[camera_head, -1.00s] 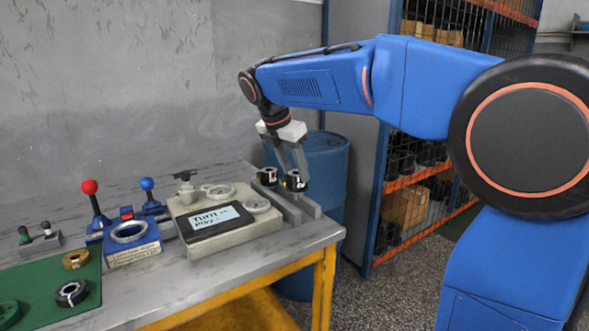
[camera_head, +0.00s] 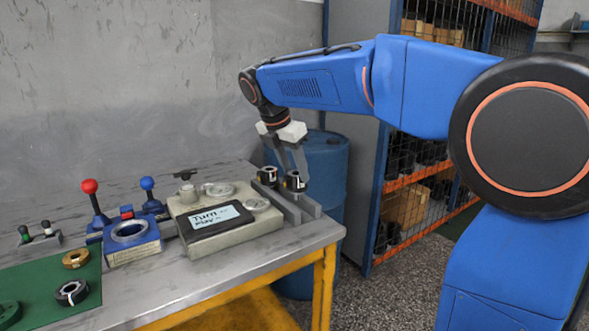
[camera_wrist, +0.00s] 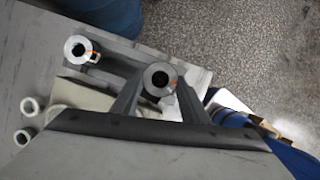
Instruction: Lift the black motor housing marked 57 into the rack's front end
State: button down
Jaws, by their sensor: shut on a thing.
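My gripper (camera_head: 294,160) is shut on a black, ring-topped motor housing (camera_head: 294,183) at the near right end of the grey rack (camera_head: 308,207). The wrist view shows this housing (camera_wrist: 159,80) upright between my fingers, with a light round top and a dark centre hole. I cannot tell whether it rests on the rack or hangs just above it. Its number cannot be read. A similar black housing (camera_head: 268,175) stands in the rack further back, also seen in the wrist view (camera_wrist: 79,48).
A beige block (camera_head: 228,240) with a "Turn"/"Play" screen stands left of the rack. Further left are a blue fixture (camera_head: 131,243), red and blue knobbed levers, and a green mat (camera_head: 50,290) with rings. A blue barrel (camera_head: 328,165) stands behind the table's right edge.

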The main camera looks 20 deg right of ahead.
jog(key=shift+f, duration=1)
dwell(0.7)
jog(key=shift+f, duration=0.3)
jog(key=shift+f, duration=0.65)
dwell(0.6)
jog(key=c, duration=0.6)
grip_release()
jog(key=shift+o, duration=0.2)
jog(key=shift+r, duration=3.5)
